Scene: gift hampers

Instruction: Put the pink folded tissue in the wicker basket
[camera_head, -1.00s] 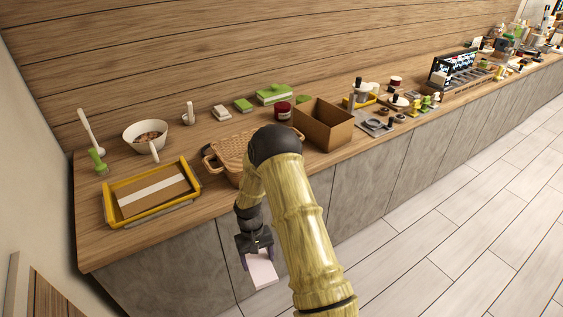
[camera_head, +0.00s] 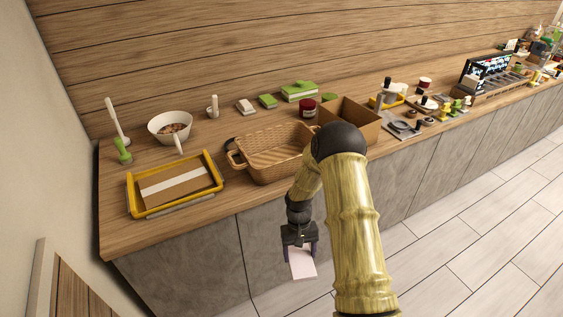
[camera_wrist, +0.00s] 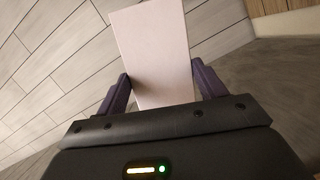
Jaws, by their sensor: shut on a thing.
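The pink folded tissue (camera_head: 302,264) is a pale pink flat block. My gripper (camera_head: 300,250) is shut on it and holds it in front of the counter, over the floor and below the counter top. In the wrist view the tissue (camera_wrist: 155,50) sticks out between the two dark purple fingers of my gripper (camera_wrist: 160,92). The wicker basket (camera_head: 255,165) stands on the counter, up and to the left of my gripper. It looks empty where I can see inside; my arm is close to its right front side.
A bowl (camera_head: 158,127) is at the back left. Floor in front of the counter is clear.

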